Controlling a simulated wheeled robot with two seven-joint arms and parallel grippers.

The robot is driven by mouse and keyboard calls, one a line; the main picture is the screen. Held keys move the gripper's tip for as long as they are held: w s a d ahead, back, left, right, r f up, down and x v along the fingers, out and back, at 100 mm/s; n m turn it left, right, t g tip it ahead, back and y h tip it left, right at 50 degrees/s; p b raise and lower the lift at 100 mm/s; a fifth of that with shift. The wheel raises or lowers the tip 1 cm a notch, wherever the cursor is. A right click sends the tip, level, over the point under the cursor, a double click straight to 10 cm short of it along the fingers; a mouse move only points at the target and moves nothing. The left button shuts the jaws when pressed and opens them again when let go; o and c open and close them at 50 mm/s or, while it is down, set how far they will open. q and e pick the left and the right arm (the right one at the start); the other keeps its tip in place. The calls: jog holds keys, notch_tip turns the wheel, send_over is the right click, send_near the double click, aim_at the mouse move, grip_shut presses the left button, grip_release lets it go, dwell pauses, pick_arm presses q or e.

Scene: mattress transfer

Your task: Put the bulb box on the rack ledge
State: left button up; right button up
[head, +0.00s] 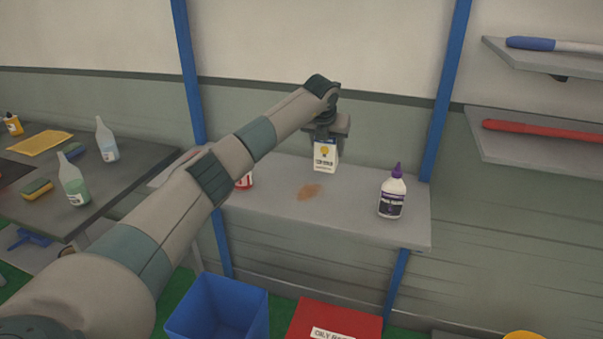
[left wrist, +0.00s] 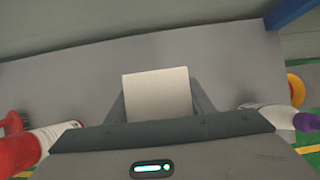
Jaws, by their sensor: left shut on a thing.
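The bulb box (head: 325,156) is a small white and yellow carton with a bulb picture on its front. My left gripper (head: 325,138) is shut on it from above, at the back of the grey rack ledge (head: 270,209). The box looks upright; I cannot tell whether its bottom touches the ledge. In the left wrist view the box's pale top (left wrist: 157,94) shows between the two fingers (left wrist: 157,104), above the grey ledge surface (left wrist: 60,88). My right gripper is not in view.
On the ledge stand a white bottle with a purple cap (head: 392,192) to the right and a red and white can (head: 244,181), partly behind my arm, to the left. A brown stain (head: 310,191) lies between. Blue posts (head: 445,90) flank the ledge. A blue bin (head: 218,306) stands below.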

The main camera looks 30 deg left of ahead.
pick_arm(q)
jog(key=s+a+f+p, duration=0.1)
jog(key=s+a+f, duration=0.1)
jog(key=s+a+f+p, duration=0.2)
jog(key=s+a, duration=0.1)
jog(key=shift+s+a+f, duration=0.25)
jog(key=shift+f+p, duration=0.4)
jog(key=shift+p, duration=0.05)
notch_tip(320, 180, down, 3)
jog(key=shift+r+p, duration=0.1)
jog(key=shift+p, duration=0.7)
jog(key=shift+f, duration=0.2)
jog(key=shift+f, duration=0.2)
